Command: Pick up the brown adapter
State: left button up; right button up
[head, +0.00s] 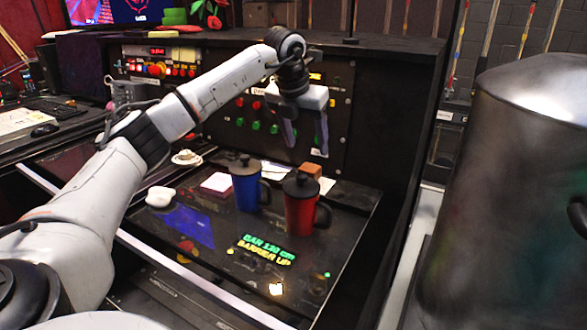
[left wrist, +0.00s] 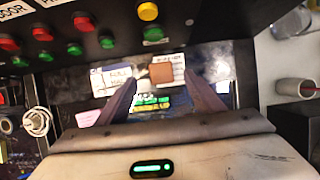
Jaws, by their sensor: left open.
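The brown adapter (head: 312,170) is a small brown block at the back of the dark desk, just behind the red mug. The mug hides part of its lower side. It also shows in the left wrist view (left wrist: 161,73), as a brown square on a white card, between my fingertips in the picture. My left gripper (head: 306,142) is open and empty, pointing down above the back of the desk. Its fingers also show in the left wrist view (left wrist: 160,82), apart from each other. It appears above the adapter, not touching it. My right gripper is not in view.
A red lidded mug (head: 300,212) and a blue lidded mug (head: 246,188) stand in front of the adapter. A button panel (left wrist: 75,30) rises behind. White cards (left wrist: 110,79) lie beside the adapter. A coiled white cable (head: 186,158) lies left. Green display text (head: 268,249) shows in front.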

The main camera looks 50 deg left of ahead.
aim_at(310, 167)
pick_arm(q)
jog(key=x, duration=0.4)
jog(key=shift+s+f, duration=0.1)
jog(key=shift+s, duration=0.2)
jog(key=x, duration=0.5)
jog(key=shift+s+d+f, duration=0.15)
jog(key=shift+s+f, duration=0.05)
jog(key=shift+f, duration=0.05)
jog(key=shift+r, duration=0.1)
jog(key=c, duration=1.2)
notch_tip(310, 167, up, 10)
jog(key=shift+p, duration=0.3)
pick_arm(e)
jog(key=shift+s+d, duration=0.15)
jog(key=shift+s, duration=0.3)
pick_arm(q)
jog(key=shift+r, duration=0.15)
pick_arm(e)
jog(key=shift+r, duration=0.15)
pick_arm(q)
jog(key=shift+r+p, duration=2)
jog(key=shift+p, duration=0.4)
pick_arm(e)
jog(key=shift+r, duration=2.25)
pick_arm(q)
jog(key=shift+f, duration=0.1)
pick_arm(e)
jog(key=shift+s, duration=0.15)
